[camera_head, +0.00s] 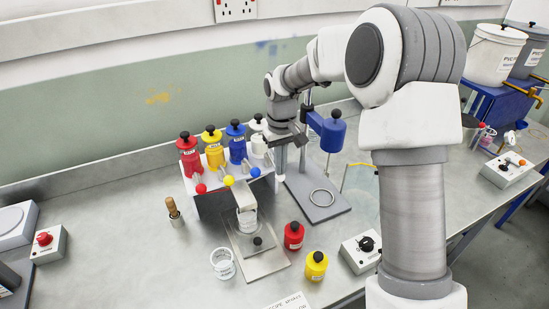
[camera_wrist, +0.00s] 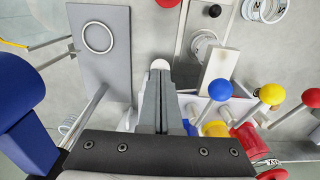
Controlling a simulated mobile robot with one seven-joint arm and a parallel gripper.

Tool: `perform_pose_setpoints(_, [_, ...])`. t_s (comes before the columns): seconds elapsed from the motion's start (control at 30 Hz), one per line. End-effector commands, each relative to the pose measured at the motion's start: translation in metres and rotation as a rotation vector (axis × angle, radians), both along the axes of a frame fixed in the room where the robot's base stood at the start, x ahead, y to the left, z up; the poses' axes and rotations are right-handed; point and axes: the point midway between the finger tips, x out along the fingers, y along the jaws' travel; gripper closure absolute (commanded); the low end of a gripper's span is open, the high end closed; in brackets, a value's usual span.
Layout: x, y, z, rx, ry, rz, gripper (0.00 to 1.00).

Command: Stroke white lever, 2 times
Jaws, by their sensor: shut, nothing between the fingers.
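The white lever's round knob (camera_wrist: 160,64) shows in the wrist view just beyond the tips of my gripper (camera_wrist: 159,80). The fingers are closed together and empty, and they hide the rest of that lever. I cannot tell whether the tips touch the knob. In the head view my gripper (camera_head: 287,142) hangs at the right end of the row of bottles, pointing down. The blue lever knob (camera_head: 255,172), yellow lever knob (camera_head: 228,180) and red lever knob (camera_head: 201,188) stick out to its left.
Red (camera_head: 188,155), yellow (camera_head: 214,151) and blue (camera_head: 237,145) bottles stand in the rack behind the levers. A grey stand plate with a ring (camera_head: 322,198) lies to the right. Loose red (camera_head: 293,236) and yellow (camera_head: 316,266) jars stand in front.

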Motion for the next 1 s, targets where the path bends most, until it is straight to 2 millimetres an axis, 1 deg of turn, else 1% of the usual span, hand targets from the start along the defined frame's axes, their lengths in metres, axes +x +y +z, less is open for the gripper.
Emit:
perform_pose_setpoints(0.07, [0.000, 0.000, 0.001, 0.000, 0.001, 0.000, 1.00])
perform_pose_setpoints(0.17, [0.000, 0.000, 0.009, 0.000, 0.001, 0.000, 1.00])
perform_pose_setpoints(0.5, [0.000, 0.000, 0.050, 0.000, 0.001, 0.001, 1.00])
perform_pose_setpoints(0.6, [-0.001, 0.000, 0.059, -0.001, 0.002, 0.001, 1.00])
perform_pose_setpoints(1.0, [0.000, 0.000, 0.060, 0.000, 0.001, 0.001, 1.00])
